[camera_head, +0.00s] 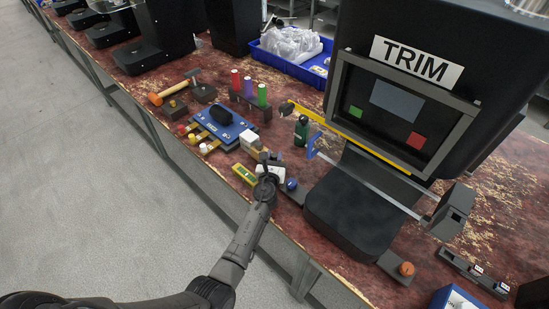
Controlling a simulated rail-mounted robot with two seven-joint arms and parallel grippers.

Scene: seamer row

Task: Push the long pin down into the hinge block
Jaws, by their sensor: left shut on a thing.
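My left gripper (267,163) is over the front part of the bench, at the end of my dark arm. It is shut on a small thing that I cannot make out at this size. A whitish block (269,173) shows right at the gripper, partly covered by it. A beige block (250,142) stands just behind and left of the gripper. I cannot tell which of these, if either, is the hinge block. The long pin cannot be made out. My right gripper is not in view.
A black machine with a TRIM sign (416,61) stands right of the gripper. A blue plate with a black handle (218,127), a yellow level (244,175), a dark blue ball (291,184) and a green bottle (301,130) lie close by. A hammer (170,91) is farther left.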

